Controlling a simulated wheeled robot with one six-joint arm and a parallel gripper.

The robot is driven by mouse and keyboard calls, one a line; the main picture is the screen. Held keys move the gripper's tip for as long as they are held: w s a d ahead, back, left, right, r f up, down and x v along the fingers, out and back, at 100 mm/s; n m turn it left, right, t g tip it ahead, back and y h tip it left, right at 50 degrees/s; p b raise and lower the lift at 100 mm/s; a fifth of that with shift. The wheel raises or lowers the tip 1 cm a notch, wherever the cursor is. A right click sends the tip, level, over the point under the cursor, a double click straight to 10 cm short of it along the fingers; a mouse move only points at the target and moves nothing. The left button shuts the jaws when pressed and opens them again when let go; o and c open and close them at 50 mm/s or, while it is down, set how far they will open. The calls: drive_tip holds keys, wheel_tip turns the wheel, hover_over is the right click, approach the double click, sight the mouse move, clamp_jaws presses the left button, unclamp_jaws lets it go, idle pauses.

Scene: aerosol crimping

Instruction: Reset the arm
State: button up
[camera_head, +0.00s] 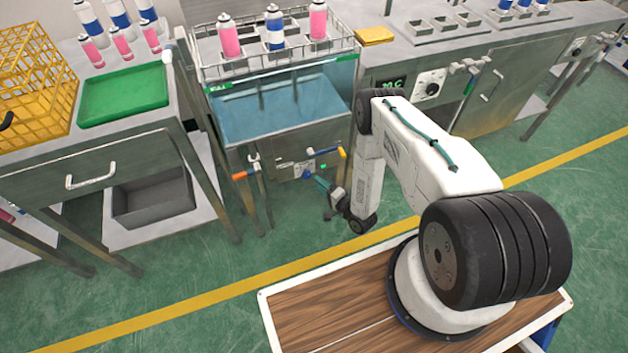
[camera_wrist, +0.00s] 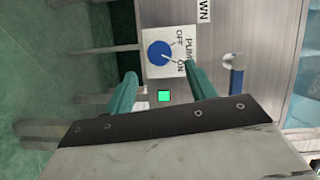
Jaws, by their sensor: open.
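My arm (camera_head: 430,150) reaches down and forward from its wooden-topped base to the front of the water tank. My gripper (camera_head: 318,182) is low at the tank's control panel, beside a blue knob (camera_head: 307,174). In the wrist view my gripper (camera_wrist: 160,72) shows its two teal fingers apart with nothing held between them. The blue pump knob (camera_wrist: 159,51) sits on a white plate beyond the fingertips, apart from them as far as I can tell. Its white pointer appears turned toward the ON mark.
Orange-handled (camera_head: 245,174) and blue-handled (camera_head: 325,152) valves flank the panel. Above is the water tank (camera_head: 285,105) with a rack of cans. A green tray (camera_head: 124,95) and yellow crate (camera_head: 35,75) stand on the left table.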

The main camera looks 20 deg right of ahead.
drive_tip(key=shift+v, duration=1)
